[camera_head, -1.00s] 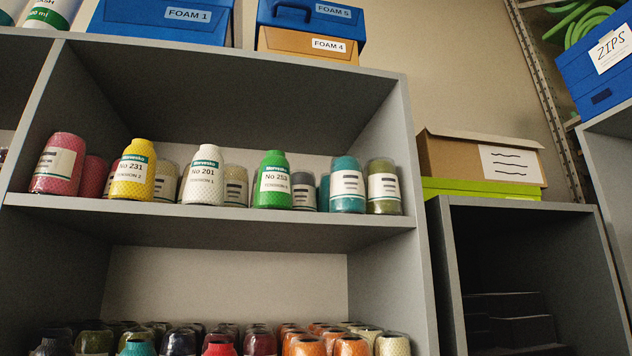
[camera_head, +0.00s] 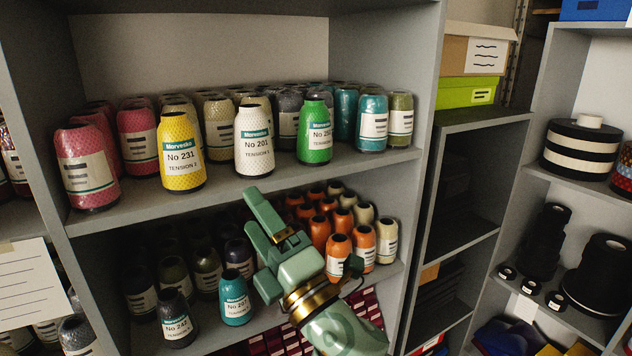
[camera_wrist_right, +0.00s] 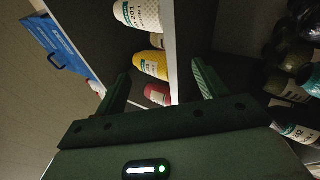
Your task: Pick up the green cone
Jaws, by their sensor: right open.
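The green cone (camera_head: 314,130) stands upright at the front of the upper shelf (camera_head: 270,194) in the head view, with a white label partly turned to the right. A white cone (camera_head: 253,142) stands to its left, with a gap between them. My right gripper (camera_head: 270,222) is open and empty, in front of the shelf edge and below the white and green cones, apart from both. In the right wrist view, the two fingers (camera_wrist_right: 160,85) are spread, with a yellow cone (camera_wrist_right: 152,66) and the white cone (camera_wrist_right: 138,14) beyond them. The green cone is not seen there. My left gripper is not in view.
A yellow cone (camera_head: 181,152) and a pink cone (camera_head: 87,168) stand further left on the same shelf. Teal cone (camera_head: 371,122) and olive cone (camera_head: 400,119) stand right of the green one. The lower shelf holds many cones, including orange ones (camera_head: 338,256). The grey upright (camera_head: 432,100) bounds the right side.

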